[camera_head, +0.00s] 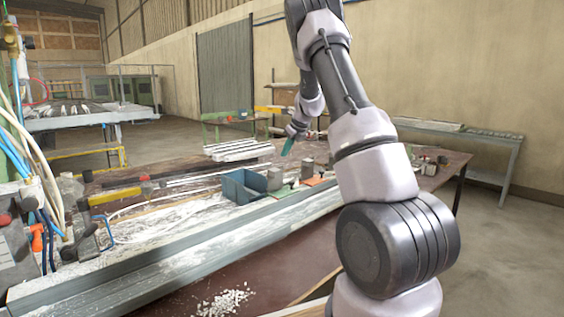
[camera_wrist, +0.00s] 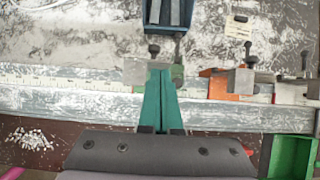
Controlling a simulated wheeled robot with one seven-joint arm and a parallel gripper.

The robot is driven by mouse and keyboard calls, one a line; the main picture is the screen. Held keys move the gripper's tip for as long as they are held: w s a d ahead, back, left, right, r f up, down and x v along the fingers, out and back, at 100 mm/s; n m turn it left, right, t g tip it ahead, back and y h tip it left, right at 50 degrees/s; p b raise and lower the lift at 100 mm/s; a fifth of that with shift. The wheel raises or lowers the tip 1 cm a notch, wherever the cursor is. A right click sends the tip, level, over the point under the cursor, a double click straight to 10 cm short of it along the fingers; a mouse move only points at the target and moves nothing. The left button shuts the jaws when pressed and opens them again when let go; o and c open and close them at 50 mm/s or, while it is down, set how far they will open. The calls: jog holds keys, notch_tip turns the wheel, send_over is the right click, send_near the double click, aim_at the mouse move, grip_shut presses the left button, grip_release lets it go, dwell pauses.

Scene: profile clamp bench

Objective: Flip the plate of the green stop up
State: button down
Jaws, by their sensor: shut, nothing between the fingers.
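The green stop sits on the long pale rail (camera_wrist: 60,100); in the wrist view its grey block (camera_wrist: 135,70) and a bit of its green plate (camera_wrist: 178,76) show on either side of my fingers. Its dark screw knob (camera_wrist: 153,48) points to the back. My gripper (camera_wrist: 160,72) has teal fingers shut together and empty. They overlap the middle of the stop in this view and hide much of the plate; I cannot tell if they touch it. In the head view my gripper (camera_head: 287,147) is above the grey block (camera_head: 275,178).
An orange stop (camera_wrist: 218,85) with a grey block sits on the rail to the right, with another grey clamp (camera_wrist: 295,92) beyond it. A blue bin (camera_wrist: 150,22) stands behind the green stop. A tag (camera_wrist: 238,27) lies on the dusty bench. Left of the stop the rail is clear.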

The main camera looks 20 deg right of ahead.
jog(key=v, duration=0.5)
jog(key=shift+s+d+f, duration=0.3)
jog(key=shift+s, duration=0.1)
jog(key=s+a+r+n+y, duration=0.1)
jog(key=s+a+r+n, duration=0.4)
jog(key=s+r+n, duration=0.4)
jog(key=s+a+r+n, duration=0.5)
jog(key=s+r, duration=0.1)
jog(key=s, duration=0.5)
jog(key=s+a+n, duration=0.2)
jog(key=s+n, duration=0.4)
jog(key=s, duration=0.4)
jog(key=s+a+n+t+h, duration=0.1)
jog(key=s+a+n, duration=0.2)
jog(key=s+n, duration=0.4)
jog(key=s, duration=0.4)
jog(key=shift+s+a, duration=0.15)
jog(key=shift+a, duration=0.05)
